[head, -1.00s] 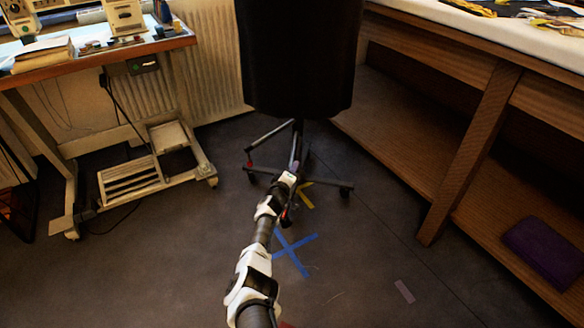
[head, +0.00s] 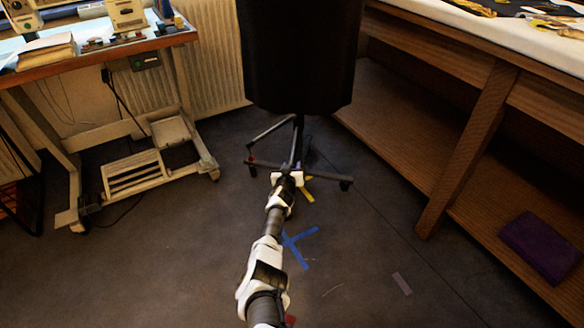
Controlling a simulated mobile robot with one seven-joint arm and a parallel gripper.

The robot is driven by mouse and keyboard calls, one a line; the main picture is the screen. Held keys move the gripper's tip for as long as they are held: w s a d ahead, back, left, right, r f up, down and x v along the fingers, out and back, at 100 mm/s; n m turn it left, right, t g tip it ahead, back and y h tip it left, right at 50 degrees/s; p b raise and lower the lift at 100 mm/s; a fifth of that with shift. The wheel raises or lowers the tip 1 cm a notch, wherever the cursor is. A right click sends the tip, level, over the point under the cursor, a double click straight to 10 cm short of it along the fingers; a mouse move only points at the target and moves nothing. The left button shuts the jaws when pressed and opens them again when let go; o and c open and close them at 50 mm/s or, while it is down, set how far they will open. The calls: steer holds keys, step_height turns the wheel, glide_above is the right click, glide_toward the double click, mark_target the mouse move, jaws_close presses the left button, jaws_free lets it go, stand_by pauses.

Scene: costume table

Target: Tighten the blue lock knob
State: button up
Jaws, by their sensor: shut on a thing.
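A black dress form or chair back (head: 298,60) stands at the top middle in the head view, on a dark stand with a wheeled base (head: 325,175). My gripper (head: 287,178) is at the low part of the stand, close to its post and legs. It is shut on a part of the stand, but its fingertips and what lies between them are too small and covered to make out. I cannot see a blue lock knob; it may be hidden by my gripper or the stand.
A table with a sewing machine (head: 128,14) and a metal frame (head: 135,172) stands at left. A wooden worktable (head: 470,130) with a low shelf runs along the right, a purple folded cloth (head: 540,245) on it. Blue tape (head: 298,245) marks the open floor.

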steer(key=m+y+b, duration=0.1)
steer(key=m+b, duration=0.1)
steer(key=m, duration=0.1)
steer(key=shift+f, duration=0.15)
steer(key=shift+a+m+y+b, duration=0.15)
steer(key=shift+m+y+b, duration=0.35)
steer(key=shift+m+b, duration=0.55)
steer(key=m+y+b, duration=0.1)
steer(key=m+b, duration=0.1)
steer(key=shift+m+t+b, duration=0.25)
steer(key=shift+t+b, duration=0.15)
steer(key=shift+a+r+m+y+b, duration=0.1)
steer(key=shift+r+m+y+b, duration=0.25)
steer(key=shift+m+b, duration=0.45)
steer(key=o, duration=1)
steer(key=shift+f, duration=0.1)
steer(key=shift+s, duration=0.15)
